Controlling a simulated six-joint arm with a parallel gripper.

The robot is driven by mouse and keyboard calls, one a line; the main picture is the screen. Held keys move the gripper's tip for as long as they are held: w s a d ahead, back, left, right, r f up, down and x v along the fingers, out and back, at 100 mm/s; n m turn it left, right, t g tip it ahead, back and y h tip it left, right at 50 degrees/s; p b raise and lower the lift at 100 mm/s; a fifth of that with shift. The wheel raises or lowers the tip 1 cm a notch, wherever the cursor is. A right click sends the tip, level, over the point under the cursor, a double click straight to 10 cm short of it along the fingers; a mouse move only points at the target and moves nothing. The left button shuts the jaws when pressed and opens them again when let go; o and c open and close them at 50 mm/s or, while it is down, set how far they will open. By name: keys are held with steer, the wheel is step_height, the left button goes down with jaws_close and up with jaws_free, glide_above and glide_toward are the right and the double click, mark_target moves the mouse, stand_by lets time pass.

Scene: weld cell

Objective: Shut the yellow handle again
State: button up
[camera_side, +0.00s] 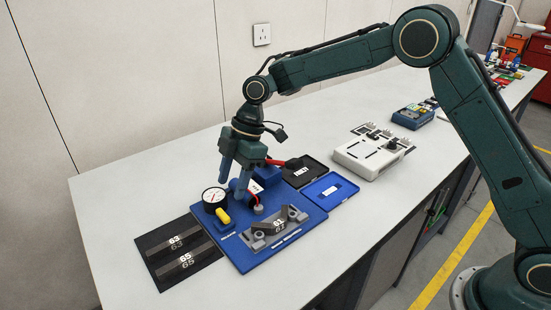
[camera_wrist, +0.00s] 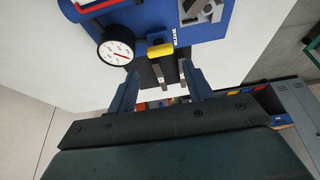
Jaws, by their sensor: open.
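The yellow handle (camera_side: 223,215) is on the blue base plate (camera_side: 262,262), just right of and below a round white gauge (camera_side: 214,197). In the wrist view the yellow handle (camera_wrist: 160,51) lies sideways beside the gauge (camera_wrist: 117,50), next to a printed label. My gripper (camera_side: 232,180) is above the plate's back left part, close to the gauge, with fingers pointing down. In the wrist view my gripper (camera_wrist: 158,84) has its fingers spread apart with nothing between them. The handle is a little beyond the fingertips, and I see no contact.
Black and blue trays (camera_side: 330,191) lie right, and a white box (camera_side: 372,153) stands farther back. The table's left end is clear.

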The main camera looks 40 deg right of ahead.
mark_target(223, 213)
steer(key=shift+x, duration=3.5)
steer(key=c, duration=0.7)
